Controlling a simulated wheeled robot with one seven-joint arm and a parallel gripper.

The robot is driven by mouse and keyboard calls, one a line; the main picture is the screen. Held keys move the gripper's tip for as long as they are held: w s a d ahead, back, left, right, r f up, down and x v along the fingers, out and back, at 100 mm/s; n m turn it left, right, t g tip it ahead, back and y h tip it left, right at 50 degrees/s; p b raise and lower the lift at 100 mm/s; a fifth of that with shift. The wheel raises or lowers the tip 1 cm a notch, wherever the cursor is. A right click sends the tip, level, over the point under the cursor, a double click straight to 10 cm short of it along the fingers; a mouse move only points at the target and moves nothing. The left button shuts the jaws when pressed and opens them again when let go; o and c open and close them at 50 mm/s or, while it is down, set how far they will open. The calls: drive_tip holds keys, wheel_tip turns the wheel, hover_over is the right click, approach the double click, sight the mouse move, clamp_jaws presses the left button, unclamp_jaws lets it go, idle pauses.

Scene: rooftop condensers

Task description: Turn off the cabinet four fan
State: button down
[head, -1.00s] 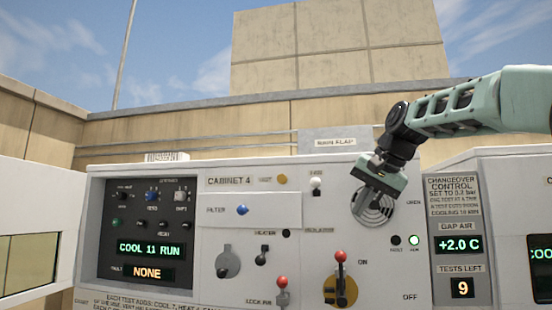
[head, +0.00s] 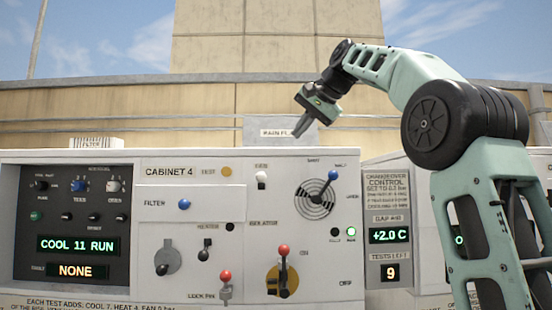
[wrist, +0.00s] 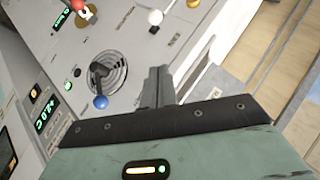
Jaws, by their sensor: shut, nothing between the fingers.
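Cabinet 4 (head: 215,215) is a white panel facing me. A small white-knobbed switch (head: 262,177) sits on its upper middle under a small label that looks like "FANS"; its knob appears up. In the wrist view this white knob (wrist: 155,17) is at the top. A round vent (head: 316,203) to its right has a blue-knobbed lever (head: 333,175) pointing up and right, near small position labels. My gripper (head: 300,130) is shut and empty, above the panel's top edge and touching nothing. In the wrist view its fingers (wrist: 158,88) are together beside the vent.
Red-knobbed levers (head: 284,252) (head: 225,276), a blue filter knob (head: 184,204) and a grey rotary disc (head: 167,257) crowd the panel. A dark display (head: 78,243) reads COOL 11 RUN. A changeover panel (head: 388,215) stands right. Air above the cabinet is open.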

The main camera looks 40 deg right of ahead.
drive_tip(key=p, duration=0.2)
approach(261, 182)
drive_tip(key=w+d+r, duration=0.2)
drive_tip(key=w+d, duration=0.2)
drive_tip(key=shift+w+a+f, duration=0.35)
drive_tip(key=shift+a+f, duration=0.25)
drive_tip(key=shift+f, duration=0.2)
drive_tip(key=shift+w+a+f, duration=0.4)
drive_tip(key=shift+a+f, duration=0.2)
drive_tip(key=shift+f, duration=0.15)
drive_tip(key=shift+f, duration=0.1)
drive_tip(key=shift+s+a+f+b, duration=0.1)
drive_tip(key=shift+s+f+b, duration=0.05)
drive_tip(key=shift+b, duration=0.7)
drive_tip(key=shift+s+a+f+t+h+b, duration=0.2)
drive_tip(key=shift+f+t+h+b, duration=0.3)
drive_tip(key=shift+b, duration=1.25)
